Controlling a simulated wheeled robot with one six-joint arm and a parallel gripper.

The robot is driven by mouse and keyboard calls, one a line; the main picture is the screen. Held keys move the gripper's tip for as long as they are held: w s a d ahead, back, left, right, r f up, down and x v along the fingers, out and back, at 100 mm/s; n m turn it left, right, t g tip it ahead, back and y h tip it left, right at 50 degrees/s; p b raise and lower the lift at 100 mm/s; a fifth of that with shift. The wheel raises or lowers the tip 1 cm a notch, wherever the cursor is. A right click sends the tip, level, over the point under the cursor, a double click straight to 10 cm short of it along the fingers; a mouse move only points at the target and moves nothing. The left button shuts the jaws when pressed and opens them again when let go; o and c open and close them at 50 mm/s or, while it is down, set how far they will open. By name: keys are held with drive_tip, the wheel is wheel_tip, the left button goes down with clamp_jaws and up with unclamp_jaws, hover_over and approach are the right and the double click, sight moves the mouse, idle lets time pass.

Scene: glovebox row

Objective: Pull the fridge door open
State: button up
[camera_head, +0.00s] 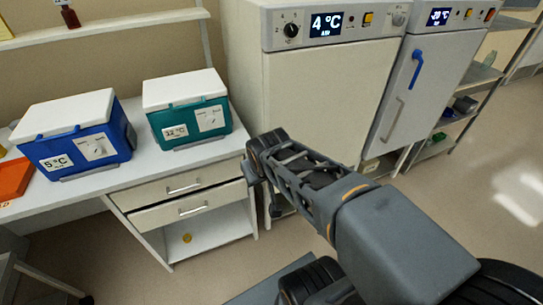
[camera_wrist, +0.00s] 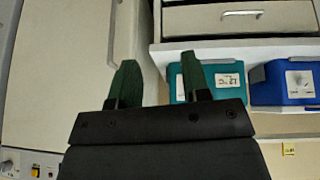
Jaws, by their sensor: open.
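The fridge (camera_head: 330,100) is a white cabinet with a "4 °C" display, and its door looks shut in the head view. In the wrist view, upside down, a pale fridge panel (camera_wrist: 75,55) fills the left side. My gripper (camera_head: 262,190) is in front of the fridge's lower left, by the bench's right end. In the wrist view my gripper (camera_wrist: 161,78) shows two green fingers apart with nothing between them. I cannot tell its exact distance from the door.
A "-20 °C" freezer (camera_head: 425,85) with a blue handle stands right of the fridge. The bench (camera_head: 150,181) at left has drawers and carries a teal cooler box (camera_head: 188,108) and a blue one (camera_head: 75,135). Open floor (camera_head: 450,220) lies at right.

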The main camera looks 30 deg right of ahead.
drive_tip(key=w+d+f+t+h+b, duration=0.2)
drive_tip(key=w+d+f+t+b, duration=0.1)
drive_tip(key=w+d+f+b, duration=0.4)
drive_tip(key=w+d+f+t+h+b, duration=0.1)
drive_tip(key=w+d+f+t+b, duration=0.2)
drive_tip(key=d, duration=0.6)
drive_tip(key=s+d+f+n+t+y+b, duration=0.2)
drive_tip(key=d+f+t+y+b, duration=0.5)
drive_tip(key=f, duration=0.5)
drive_tip(key=w+a+h+b, duration=0.1)
drive_tip(key=w, duration=1.2)
drive_tip(key=shift+w+r+g+b, duration=0.25)
drive_tip(key=shift+w+g+b, duration=0.05)
drive_tip(key=shift+b, duration=0.1)
drive_tip(key=shift+a, duration=0.1)
clamp_jaws()
